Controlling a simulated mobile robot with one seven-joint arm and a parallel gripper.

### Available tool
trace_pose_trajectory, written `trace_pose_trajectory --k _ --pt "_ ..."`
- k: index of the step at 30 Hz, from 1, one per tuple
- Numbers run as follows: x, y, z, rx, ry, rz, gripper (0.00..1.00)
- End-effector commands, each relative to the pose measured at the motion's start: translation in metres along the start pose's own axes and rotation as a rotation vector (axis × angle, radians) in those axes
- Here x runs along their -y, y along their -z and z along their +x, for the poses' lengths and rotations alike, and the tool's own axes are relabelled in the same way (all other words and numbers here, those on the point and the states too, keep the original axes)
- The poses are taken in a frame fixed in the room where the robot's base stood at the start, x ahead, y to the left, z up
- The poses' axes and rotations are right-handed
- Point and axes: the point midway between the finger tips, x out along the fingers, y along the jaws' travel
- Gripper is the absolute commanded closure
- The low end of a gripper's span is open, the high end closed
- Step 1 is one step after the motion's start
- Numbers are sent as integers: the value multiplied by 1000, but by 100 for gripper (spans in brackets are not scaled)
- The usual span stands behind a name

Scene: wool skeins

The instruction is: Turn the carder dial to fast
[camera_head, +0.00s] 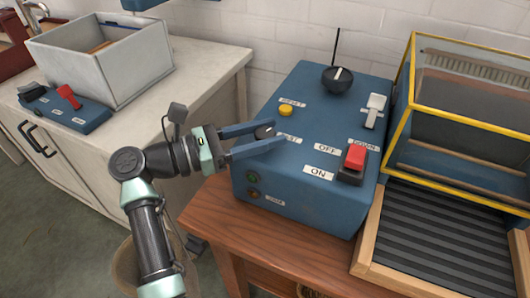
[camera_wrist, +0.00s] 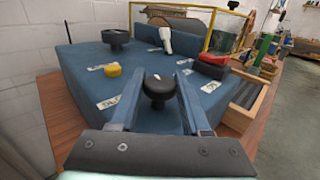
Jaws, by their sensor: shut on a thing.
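The blue carder box (camera_head: 300,195) stands on a wooden table. A black dial (camera_head: 264,131) with a pale pointer line sits on its top near the left edge, and it also shows in the wrist view (camera_wrist: 158,86). My gripper (camera_head: 272,133) reaches in from the left, with one blue finger on each side of this dial, shut on it. A label beside the dial is partly covered by a finger; only its last letters, "ST", can be read. Any other speed marks around the dial are hidden or too small to read.
A second black knob (camera_head: 337,78), a yellow RESET button (camera_head: 286,110), a white lever (camera_head: 375,108) and a red ON/OFF switch (camera_head: 355,157) stand on the same box. A yellow-framed clear guard (camera_head: 404,75) is to the right. A grey bin (camera_head: 125,68) is on the left counter.

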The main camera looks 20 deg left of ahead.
Motion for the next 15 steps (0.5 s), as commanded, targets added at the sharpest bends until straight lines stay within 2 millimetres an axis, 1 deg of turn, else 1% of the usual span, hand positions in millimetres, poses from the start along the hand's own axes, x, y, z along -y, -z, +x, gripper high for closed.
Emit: trace_pose_trajectory --k 1,9,15 --pt "-2 10 -1 0 33 5 100" --pt "-1 9 0 -2 222 1 100" --pt "0 7 0 -2 324 -1 100"
